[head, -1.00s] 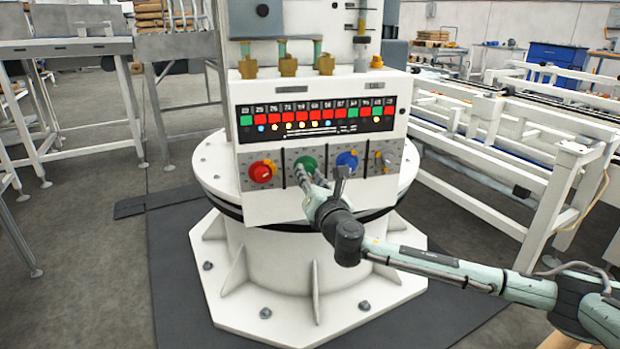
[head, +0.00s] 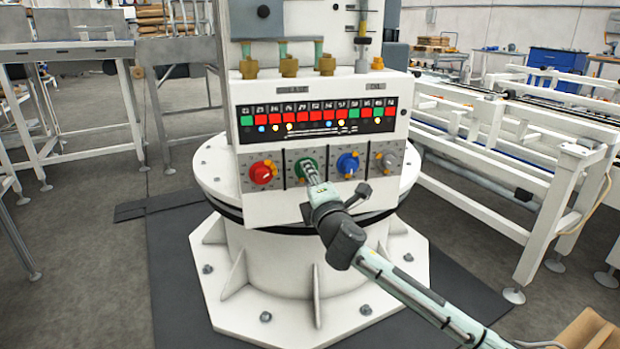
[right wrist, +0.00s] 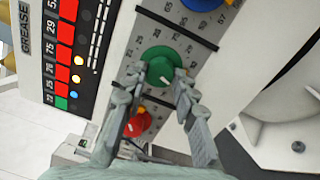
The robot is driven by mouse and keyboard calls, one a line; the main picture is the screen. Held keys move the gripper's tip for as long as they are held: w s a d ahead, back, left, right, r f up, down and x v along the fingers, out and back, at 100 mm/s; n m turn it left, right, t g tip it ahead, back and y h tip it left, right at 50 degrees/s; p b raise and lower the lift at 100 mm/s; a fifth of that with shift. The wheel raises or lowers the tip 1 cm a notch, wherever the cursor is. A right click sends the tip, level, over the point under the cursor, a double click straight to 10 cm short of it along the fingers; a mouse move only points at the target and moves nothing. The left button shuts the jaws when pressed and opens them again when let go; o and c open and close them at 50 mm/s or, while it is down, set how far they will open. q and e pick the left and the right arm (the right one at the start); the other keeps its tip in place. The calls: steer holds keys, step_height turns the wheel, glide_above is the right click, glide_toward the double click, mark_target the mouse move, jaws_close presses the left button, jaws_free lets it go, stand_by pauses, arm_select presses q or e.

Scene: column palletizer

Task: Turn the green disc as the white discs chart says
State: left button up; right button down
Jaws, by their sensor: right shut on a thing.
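The green disc (head: 301,164) is a round knob on the control panel's lower strip, between a red knob (head: 262,172) and a blue knob (head: 348,163). My right gripper (head: 308,170) is at the green disc and partly covers it. In the right wrist view the gripper (right wrist: 157,90) has a finger at each side of the green disc (right wrist: 158,59), shut on it. A white mark shows on the disc's face. The black chart strip (head: 318,127) above has numbers, red and green squares and coloured dots. Its print is too small to read surely. My left gripper is not in view.
Brass fittings (head: 289,65) stand on top of the panel. White conveyor frames (head: 540,150) stand at the right, a table frame (head: 75,55) at the left. Dark floor mat surrounds the white base (head: 318,285).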

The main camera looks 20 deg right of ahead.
steer(key=shift+f+m, duration=0.1)
steer(key=shift+m, duration=0.6)
steer(key=c, duration=1.2)
jaws_free()
steer(key=s+a, duration=0.2)
steer(key=s, duration=0.9)
steer(key=shift+s+a+f, duration=0.15)
steer(key=shift+s+a, duration=0.1)
steer(key=shift+s, duration=0.15)
